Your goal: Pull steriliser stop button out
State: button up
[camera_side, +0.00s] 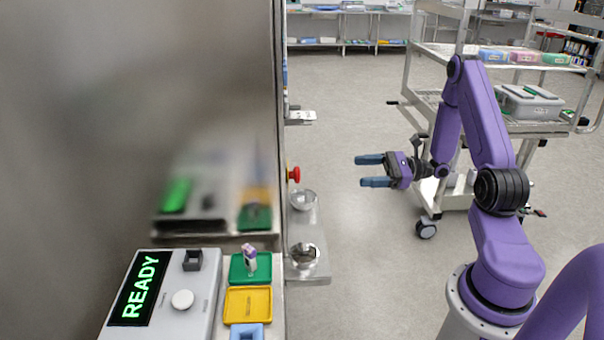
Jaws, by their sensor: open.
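The red stop button (295,174) sticks out from the right edge of the tall steel steriliser (200,90), low on its side face, above a small steel shelf. It is small, and I cannot tell whether it is pressed in or out. My gripper (372,170) is open and empty. Its two blue fingers point left toward the button, with a clear gap between them and it.
A steel shelf with two metal bowls (304,255) juts out below the button. A console reading READY (140,288) stands at the front left, beside green (238,271), yellow (248,305) and blue trays. A steel trolley (540,127) stands behind my arm.

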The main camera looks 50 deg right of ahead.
aim_at(293, 175)
jog(key=x, duration=1.7)
jog(key=shift+w+a+f, duration=0.1)
jog(key=shift+w, duration=0.05)
